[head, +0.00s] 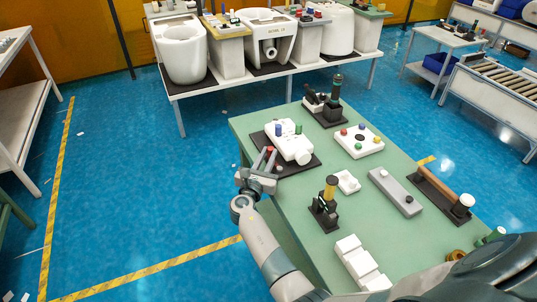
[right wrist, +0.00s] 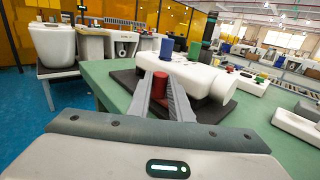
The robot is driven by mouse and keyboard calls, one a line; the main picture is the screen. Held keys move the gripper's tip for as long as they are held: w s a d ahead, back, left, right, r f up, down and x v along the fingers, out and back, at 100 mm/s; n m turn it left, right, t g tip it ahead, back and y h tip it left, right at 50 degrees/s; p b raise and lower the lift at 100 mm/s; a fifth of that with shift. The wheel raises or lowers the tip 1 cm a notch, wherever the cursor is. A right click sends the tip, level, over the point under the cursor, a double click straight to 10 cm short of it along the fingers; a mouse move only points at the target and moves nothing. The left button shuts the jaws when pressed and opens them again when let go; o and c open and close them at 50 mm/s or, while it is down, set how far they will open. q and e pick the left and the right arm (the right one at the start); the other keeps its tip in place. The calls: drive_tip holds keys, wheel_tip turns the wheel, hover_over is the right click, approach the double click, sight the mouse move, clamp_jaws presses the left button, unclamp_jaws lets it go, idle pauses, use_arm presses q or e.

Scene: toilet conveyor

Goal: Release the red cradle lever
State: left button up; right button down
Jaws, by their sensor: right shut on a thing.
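My right gripper (head: 266,158) is at the near left edge of the black cradle base (head: 312,166) on the green table. It is shut on the red lever (right wrist: 160,84), an upright red cylinder between the two fingers in the right wrist view; the fingers (right wrist: 161,90) flank it. In the head view only the red top (head: 270,149) shows. A white valve-like body (head: 293,146) lies on the cradle base, with a blue knob (head: 278,130) and a green knob (head: 298,129) by it. My left gripper is not in view.
A black stand (head: 334,112) is behind.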

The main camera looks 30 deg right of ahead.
drive_tip(key=shift+s+a+r+n+t+y+p, duration=0.1)
drive_tip(key=shift+s+n+t+y+p, duration=0.05)
drive_tip(key=shift+n+t+y+p, duration=0.35)
drive_tip(key=shift+s+a+r+n+t+y+p, duration=0.1)
drive_tip(key=shift+n+t+y+p, duration=0.35)
drive_tip(key=shift+y, duration=0.15)
drive_tip(key=shift+s+a+n+t+y+p, duration=0.2)
drive_tip(key=shift+n+t+y+p, duration=0.3)
drive_tip(key=shift+n+y, duration=0.25)
drive_tip(key=shift+s+a+f+n+t+y+p, duration=0.2)
drive_tip(key=shift+n+t+y, duration=0.35)
drive_tip(key=shift+y, duration=0.5)
drive_tip(key=shift+s+a+n+t+y+p, duration=0.1)
drive_tip(key=shift+a+n+t+y, duration=0.2)
drive_tip(key=shift+n+y, duration=0.55)
drive_tip(key=c, duration=1.9)
unclamp_jaws()
drive_tip(key=shift+o, duration=0.2)
drive_tip(key=shift+s+f, duration=0.1)
